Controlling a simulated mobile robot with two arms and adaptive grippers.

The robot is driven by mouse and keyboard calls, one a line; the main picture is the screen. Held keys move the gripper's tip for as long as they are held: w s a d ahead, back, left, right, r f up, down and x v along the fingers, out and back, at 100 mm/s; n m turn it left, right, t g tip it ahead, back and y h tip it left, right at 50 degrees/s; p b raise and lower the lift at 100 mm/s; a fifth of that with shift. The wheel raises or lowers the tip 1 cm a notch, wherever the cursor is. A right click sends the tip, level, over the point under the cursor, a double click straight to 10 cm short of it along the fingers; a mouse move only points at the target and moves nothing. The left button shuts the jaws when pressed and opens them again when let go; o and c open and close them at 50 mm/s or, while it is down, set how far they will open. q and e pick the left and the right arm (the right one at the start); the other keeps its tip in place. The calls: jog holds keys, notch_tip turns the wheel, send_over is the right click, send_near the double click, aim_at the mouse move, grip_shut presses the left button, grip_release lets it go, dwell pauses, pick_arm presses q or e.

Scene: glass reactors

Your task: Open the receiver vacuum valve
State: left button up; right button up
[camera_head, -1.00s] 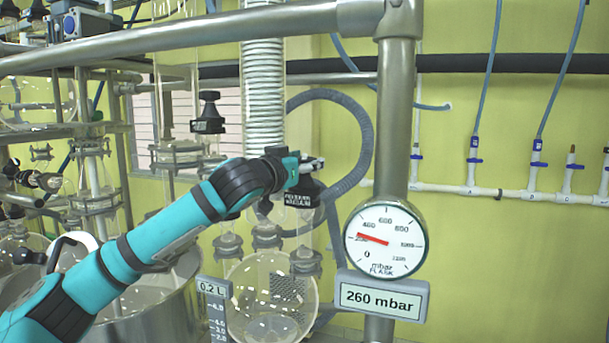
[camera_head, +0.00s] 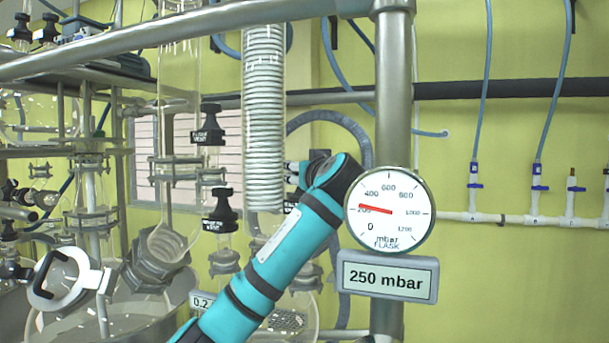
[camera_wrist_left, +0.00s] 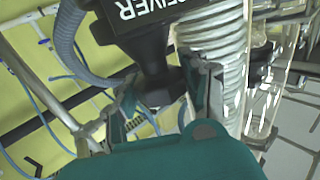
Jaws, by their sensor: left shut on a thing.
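The receiver vacuum valve (camera_wrist_left: 155,72) is a black knob with a label, on which part of the word "RECEIVER" can be read in the left wrist view. My left gripper (camera_wrist_left: 156,98) has its fingers on both sides of the knob's narrower part and is shut on it. In the head view, the end of my teal left arm is beside the coiled glass column, with the left gripper (camera_head: 293,172) mostly hidden behind it. The valve is hidden there too. My right gripper is not in view.
Two similar black valves, an upper one (camera_head: 208,127) and a lower one (camera_head: 220,212), stand left of the coiled column (camera_head: 264,120). A round gauge (camera_head: 389,211) and a 250 mbar display (camera_head: 387,277) are right of my arm. A metal rail (camera_head: 180,30) crosses above.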

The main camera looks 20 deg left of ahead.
pick_arm(q)
jog(key=shift+n+g+y, duration=0.3)
jog(key=shift+y, duration=0.1)
jog(key=o, duration=1.2)
jog(key=shift+c, duration=0.2)
jog(key=shift+o, duration=0.2)
jog(key=v, duration=0.7)
jog(key=shift+s+d, duration=0.15)
